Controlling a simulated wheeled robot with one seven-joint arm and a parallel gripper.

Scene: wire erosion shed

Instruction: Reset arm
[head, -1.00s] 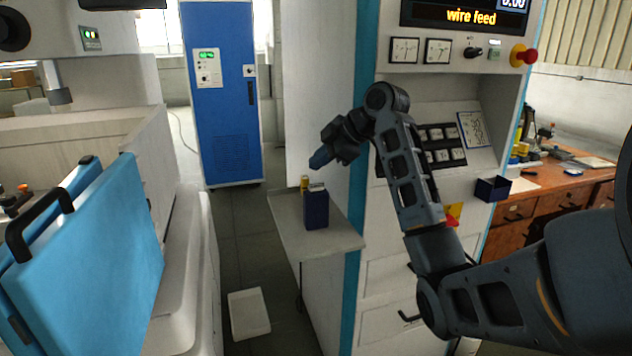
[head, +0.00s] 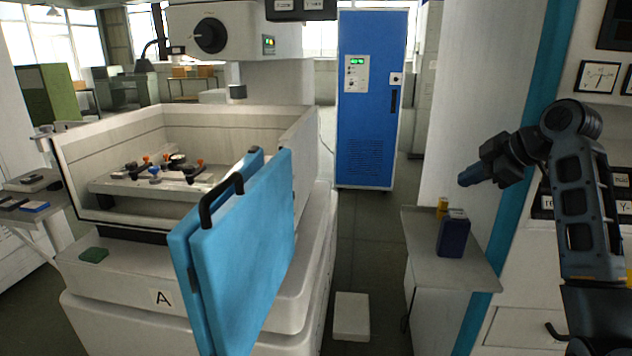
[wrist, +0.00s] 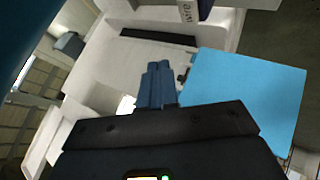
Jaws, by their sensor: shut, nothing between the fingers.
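My gripper (head: 468,178) is at the right of the head view, raised in the air above the small grey shelf with my arm bent behind it. Its fingers are together and hold nothing. In the wrist view the closed fingers (wrist: 158,84) point toward the white machine tank, with the blue door to their right. Nothing touches the gripper.
The open blue machine door (head: 240,255) is at centre left, by the white tank (head: 290,140). A blue cabinet (head: 368,100) stands behind. A pale tray (head: 351,316) lies on the aisle floor.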

